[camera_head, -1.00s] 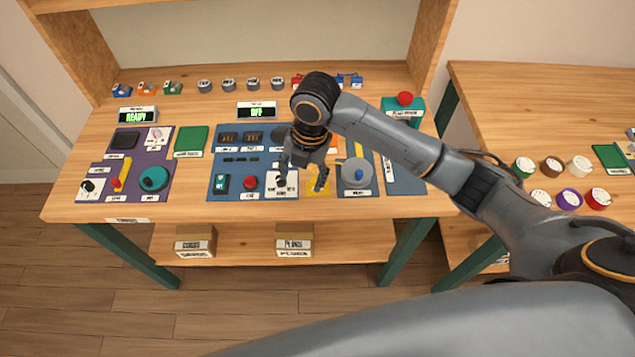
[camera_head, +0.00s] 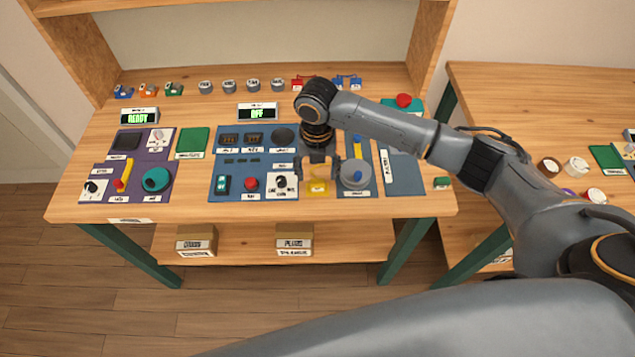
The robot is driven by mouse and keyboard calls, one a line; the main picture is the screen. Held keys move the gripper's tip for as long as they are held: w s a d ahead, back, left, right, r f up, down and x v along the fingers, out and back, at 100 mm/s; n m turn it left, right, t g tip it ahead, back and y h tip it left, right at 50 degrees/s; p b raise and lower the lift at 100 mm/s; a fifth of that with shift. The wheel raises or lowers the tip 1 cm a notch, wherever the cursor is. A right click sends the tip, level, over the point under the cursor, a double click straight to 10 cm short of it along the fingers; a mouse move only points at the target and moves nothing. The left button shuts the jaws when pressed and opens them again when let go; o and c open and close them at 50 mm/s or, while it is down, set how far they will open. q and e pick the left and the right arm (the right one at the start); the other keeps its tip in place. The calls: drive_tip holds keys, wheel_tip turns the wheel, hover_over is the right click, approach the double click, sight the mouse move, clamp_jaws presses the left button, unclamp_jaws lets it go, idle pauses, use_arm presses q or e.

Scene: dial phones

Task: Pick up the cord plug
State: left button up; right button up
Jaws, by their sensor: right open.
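I cannot pick out for certain which thing is the cord plug. A small yellow piece (camera_head: 319,187) sits on the front part of the blue panel (camera_head: 232,170), partly hidden by my right gripper. My right gripper (camera_head: 319,178) is open and points down directly over the yellow piece, with its fingers to either side. I cannot tell whether they touch it. Small red pieces (camera_head: 298,84) and blue pieces (camera_head: 354,82) lie at the back of the bench. My left gripper is not in view.
A grey round dial (camera_head: 355,174) stands close to the right of my gripper, and a white-plated black knob (camera_head: 282,184) close to the left. A purple panel (camera_head: 150,183) lies at left. Boxes (camera_head: 295,240) stand on the lower shelf.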

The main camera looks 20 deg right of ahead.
sight(318, 181)
wheel_tip(318, 181, down, 5)
drive_tip(key=shift+w+d+p, duration=0.1)
drive_tip(key=shift+p, duration=0.6)
drive_tip(key=c, duration=1.2)
